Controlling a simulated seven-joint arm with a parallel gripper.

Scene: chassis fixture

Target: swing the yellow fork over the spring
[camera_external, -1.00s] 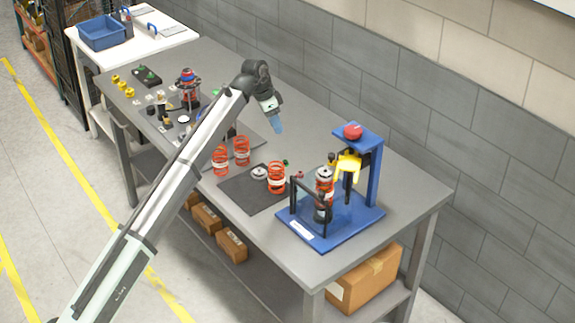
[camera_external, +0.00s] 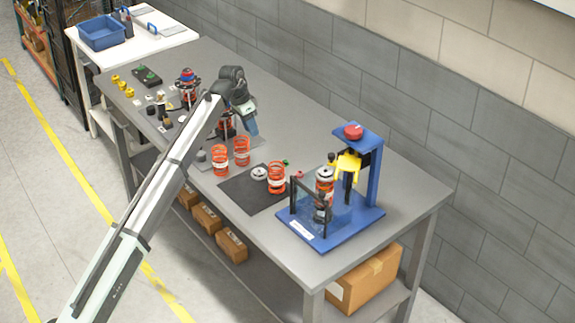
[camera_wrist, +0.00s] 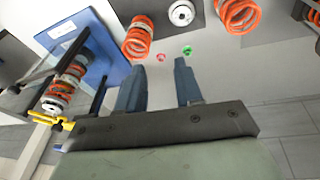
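The yellow fork (camera_external: 348,165) hangs on the blue press stand (camera_external: 373,172), below its red knob (camera_external: 353,131). The orange spring (camera_external: 325,180) stands upright in the stand, just left of the fork. In the wrist view the fork (camera_wrist: 52,121) is at the left edge, close to one end of the spring (camera_wrist: 66,84). I cannot tell whether it lies over the spring. My gripper (camera_external: 253,130) is above the table, left of the stand and apart from it. In the wrist view its two blue fingers (camera_wrist: 160,68) are spread with nothing between them.
A black guard frame (camera_external: 294,196) stands at the front of the stand. A dark mat (camera_external: 245,196) holds another orange spring (camera_external: 277,178) and a white disc (camera_external: 259,173). More springs (camera_external: 242,151) stand to the left. The table behind the stand is clear.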

